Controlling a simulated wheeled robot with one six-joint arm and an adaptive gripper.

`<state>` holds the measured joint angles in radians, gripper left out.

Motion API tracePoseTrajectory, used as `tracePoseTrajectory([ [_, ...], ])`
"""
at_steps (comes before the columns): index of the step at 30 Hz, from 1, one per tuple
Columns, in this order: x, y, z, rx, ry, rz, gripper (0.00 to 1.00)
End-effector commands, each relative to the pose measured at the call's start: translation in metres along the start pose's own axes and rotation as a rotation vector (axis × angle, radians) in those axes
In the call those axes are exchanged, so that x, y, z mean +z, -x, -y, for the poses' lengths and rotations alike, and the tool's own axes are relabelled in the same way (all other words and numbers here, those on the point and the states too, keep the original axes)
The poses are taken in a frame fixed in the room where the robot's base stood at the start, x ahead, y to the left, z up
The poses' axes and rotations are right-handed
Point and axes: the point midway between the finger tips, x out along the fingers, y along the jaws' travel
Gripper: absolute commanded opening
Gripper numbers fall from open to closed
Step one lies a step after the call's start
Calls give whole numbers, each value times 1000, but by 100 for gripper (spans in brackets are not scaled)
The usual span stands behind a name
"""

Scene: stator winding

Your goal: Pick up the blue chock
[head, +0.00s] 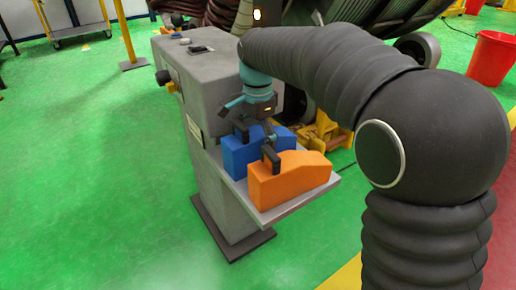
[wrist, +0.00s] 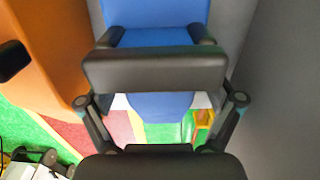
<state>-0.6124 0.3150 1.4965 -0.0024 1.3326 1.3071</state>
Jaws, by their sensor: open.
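The blue chock (head: 236,158) sits on the grey shelf of a pedestal in the head view, behind the orange chock. It has a black handle (head: 241,131) on top. My gripper (head: 252,122) is open just above the blue chock, close to its handle. In the wrist view the blue chock (wrist: 155,13) is at top centre, partly covered by a wide dark bar. I cannot tell clearly whether that bar is the handle or a gripper part. Contact between the fingers and the handle cannot be made out.
The orange chock (head: 290,181) with its own black handle stands close beside the blue one; it is at left in the wrist view (wrist: 48,50). The grey pedestal box (head: 205,72) rises behind the shelf (head: 277,213). A red bin (head: 489,60) stands far right.

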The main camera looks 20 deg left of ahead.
Motion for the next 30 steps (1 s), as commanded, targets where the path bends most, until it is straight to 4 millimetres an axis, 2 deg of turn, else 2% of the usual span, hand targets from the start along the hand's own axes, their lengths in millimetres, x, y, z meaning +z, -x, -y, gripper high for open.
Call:
tracePoseTrajectory([
  [5,0,0,0,0,0,0,92],
  [6,0,0,0,0,0,0,87],
  [14,0,0,0,0,0,0,22],
  [23,0,4,1,-3,0,-1,20],
  [26,0,13,1,-6,0,-1,20],
  [30,0,36,1,-6,0,-1,20],
])
